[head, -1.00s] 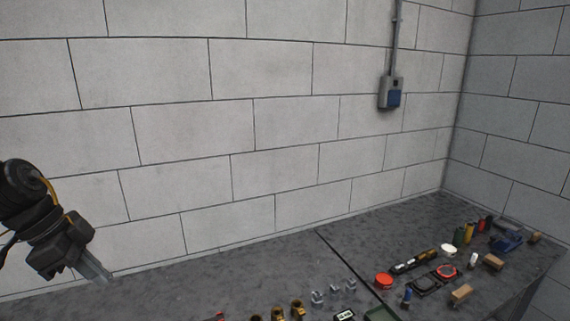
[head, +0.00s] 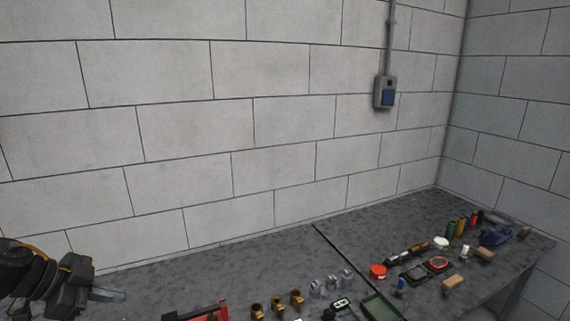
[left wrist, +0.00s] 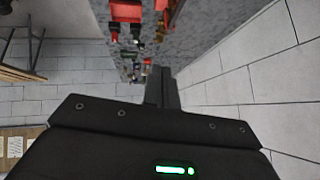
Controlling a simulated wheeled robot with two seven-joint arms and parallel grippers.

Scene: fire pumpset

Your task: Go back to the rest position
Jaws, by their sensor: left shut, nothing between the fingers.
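My left gripper (head: 108,294) is at the lower left of the head view, in front of the wall and over the left part of the grey worktop. Its fingers are together and empty, pointing right. In the left wrist view the shut fingers (left wrist: 162,88) point away along the worktop, with small items beyond and to their left. My right gripper is not in view.
The grey worktop (head: 220,262) runs along the block wall (head: 190,130). A red item (head: 205,312), several brass fittings (head: 276,303), a green tray (head: 382,307) and a red round piece (head: 378,271) lie on it. A switch box (head: 385,92) hangs on the wall.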

